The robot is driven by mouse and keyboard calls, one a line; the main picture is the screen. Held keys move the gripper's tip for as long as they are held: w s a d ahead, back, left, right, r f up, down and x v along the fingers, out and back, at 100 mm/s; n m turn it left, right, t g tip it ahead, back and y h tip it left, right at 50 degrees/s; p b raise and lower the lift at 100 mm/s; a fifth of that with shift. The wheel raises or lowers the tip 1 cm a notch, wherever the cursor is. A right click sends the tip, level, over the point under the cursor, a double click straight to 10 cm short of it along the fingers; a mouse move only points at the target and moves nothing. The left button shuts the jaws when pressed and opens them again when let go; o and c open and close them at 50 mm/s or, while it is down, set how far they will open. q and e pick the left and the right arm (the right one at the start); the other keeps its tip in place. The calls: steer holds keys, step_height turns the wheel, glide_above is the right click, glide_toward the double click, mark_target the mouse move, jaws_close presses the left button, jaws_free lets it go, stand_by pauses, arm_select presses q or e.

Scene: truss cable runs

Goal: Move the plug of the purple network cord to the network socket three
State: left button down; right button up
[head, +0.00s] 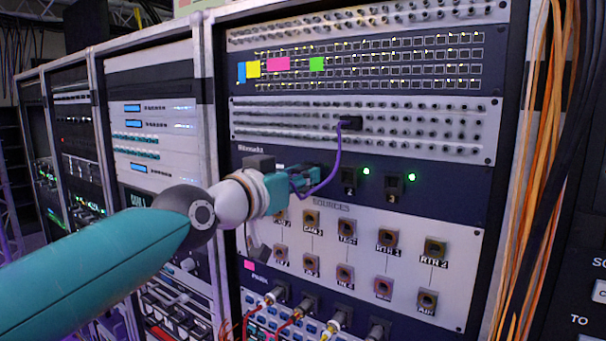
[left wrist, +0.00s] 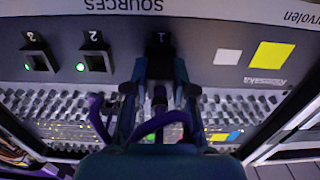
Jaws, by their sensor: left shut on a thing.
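My left gripper (head: 305,180) is shut on the plug (left wrist: 159,98) of the purple cord (head: 334,170) at network socket one (left wrist: 160,44). The gripper hides that socket in the head view, and I cannot tell how far the plug sits in it. The cord also shows in the left wrist view (left wrist: 97,115). It curves up to a black connector (head: 349,122) on the patch panel. Network socket three (head: 394,182) looks empty, with a green light beside it; it is at the left in the left wrist view (left wrist: 38,62). My right gripper is not in view.
Network socket two (head: 348,180), empty with a green light, lies between sockets one and three. The SOURCES panel (head: 365,285) with several round jacks is below. Plugged cables (head: 300,311) stick out lower down. Orange cables (head: 535,170) hang at the right.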

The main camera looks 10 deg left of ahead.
arm_select(q)
steer(key=shift+b+v, duration=0.55)
steer(key=shift+v, duration=1.85)
